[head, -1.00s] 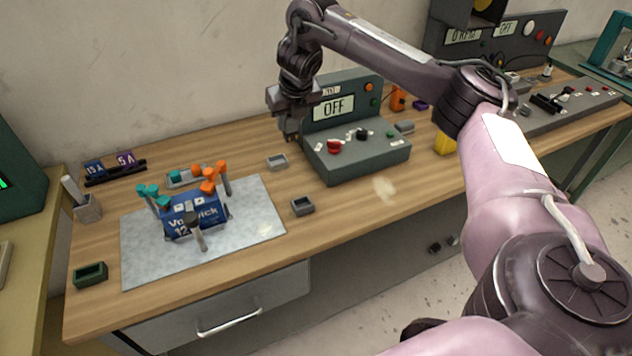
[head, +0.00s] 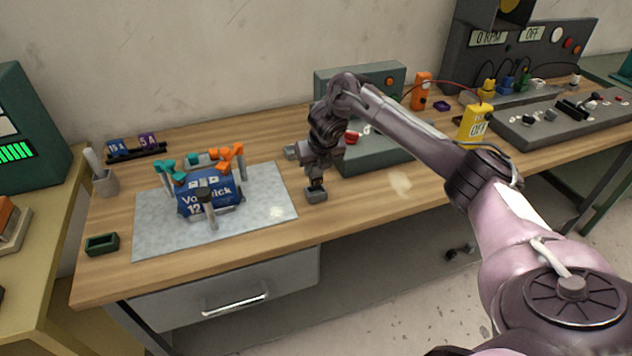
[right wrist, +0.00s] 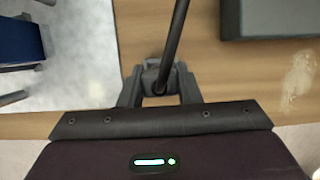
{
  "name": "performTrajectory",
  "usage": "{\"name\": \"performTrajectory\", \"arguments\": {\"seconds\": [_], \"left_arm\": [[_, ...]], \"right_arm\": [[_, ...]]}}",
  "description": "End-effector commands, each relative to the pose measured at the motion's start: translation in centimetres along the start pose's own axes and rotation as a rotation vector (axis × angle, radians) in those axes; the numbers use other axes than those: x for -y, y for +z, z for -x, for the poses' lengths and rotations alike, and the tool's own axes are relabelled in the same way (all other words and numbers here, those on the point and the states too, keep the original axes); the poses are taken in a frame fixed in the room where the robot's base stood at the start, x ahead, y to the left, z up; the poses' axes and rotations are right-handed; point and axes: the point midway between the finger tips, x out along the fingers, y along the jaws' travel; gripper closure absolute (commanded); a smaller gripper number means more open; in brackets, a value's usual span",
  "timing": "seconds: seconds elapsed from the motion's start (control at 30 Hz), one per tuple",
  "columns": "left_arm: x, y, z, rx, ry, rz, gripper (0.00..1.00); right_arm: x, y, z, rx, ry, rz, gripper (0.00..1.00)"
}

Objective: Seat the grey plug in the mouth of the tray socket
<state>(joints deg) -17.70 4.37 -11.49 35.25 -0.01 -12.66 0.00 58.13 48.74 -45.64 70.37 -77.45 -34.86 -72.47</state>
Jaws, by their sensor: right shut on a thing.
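My right gripper (head: 316,182) points down over a small grey open-topped block (head: 316,197) at the right edge of the metal mat; I take this block to be the tray socket. The right wrist view shows the gripper (right wrist: 160,85) shut around a small grey piece (right wrist: 149,78), seemingly the grey plug. A dark rod or cord crosses in front of it. The fingers hide most of the plug, and I cannot tell whether it is in the socket's mouth or just above it. My left gripper is out of view.
A blue battery (head: 208,193) with teal and orange clamps stands on the metal mat (head: 155,235). A grey-green power unit (head: 375,155) stands close behind the gripper. Another small grey block (head: 291,152) lies behind it to the left. Bare wood lies in front.

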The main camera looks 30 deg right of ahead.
Motion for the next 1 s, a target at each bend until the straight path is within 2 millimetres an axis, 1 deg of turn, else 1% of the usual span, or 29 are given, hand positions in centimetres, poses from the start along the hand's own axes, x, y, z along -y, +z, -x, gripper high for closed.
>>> {"name": "performTrajectory", "arguments": {"seconds": [0.07, 0.13, 0.23, 0.33, 0.5, 0.67, 0.77, 0.8, 0.93, 0.97, 1.0], "left_arm": [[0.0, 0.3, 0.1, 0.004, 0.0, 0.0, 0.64], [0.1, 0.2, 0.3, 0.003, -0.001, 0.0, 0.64], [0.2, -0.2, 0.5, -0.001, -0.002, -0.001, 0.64], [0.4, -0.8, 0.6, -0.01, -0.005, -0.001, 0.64], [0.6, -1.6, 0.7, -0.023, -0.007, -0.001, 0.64], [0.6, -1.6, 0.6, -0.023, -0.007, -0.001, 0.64], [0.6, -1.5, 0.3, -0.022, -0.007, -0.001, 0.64], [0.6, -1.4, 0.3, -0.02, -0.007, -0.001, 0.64], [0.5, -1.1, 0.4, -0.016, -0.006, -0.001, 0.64], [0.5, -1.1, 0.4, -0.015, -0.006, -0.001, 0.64], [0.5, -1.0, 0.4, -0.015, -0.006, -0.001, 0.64]], "right_arm": [[0.0, -0.2, -0.4, 0.0, 0.0, 0.0, 0.92], [0.0, -0.6, -1.2, -0.003, -0.001, 0.0, 0.92], [-0.1, -1.2, -2.7, -0.003, 0.0, 0.0, 0.92], [-0.1, -1.6, -3.8, -0.001, 0.001, 0.0, 0.92], [-0.1, -1.7, -4.2, 0.002, 0.001, 0.0, 0.92], [-0.1, -1.8, -4.3, 0.001, 0.001, 0.0, 0.92], [-0.1, -1.9, -4.6, 0.001, 0.001, 0.0, 0.92], [-0.1, -1.9, -4.6, 0.001, 0.001, 0.0, 0.67], [0.0, -1.9, -4.5, 0.001, 0.001, 0.0, 0.5], [-0.1, -1.9, -4.5, 0.001, 0.001, 0.0, 0.48], [0.0, -1.9, -4.5, 0.001, 0.001, 0.0, 0.48]]}}
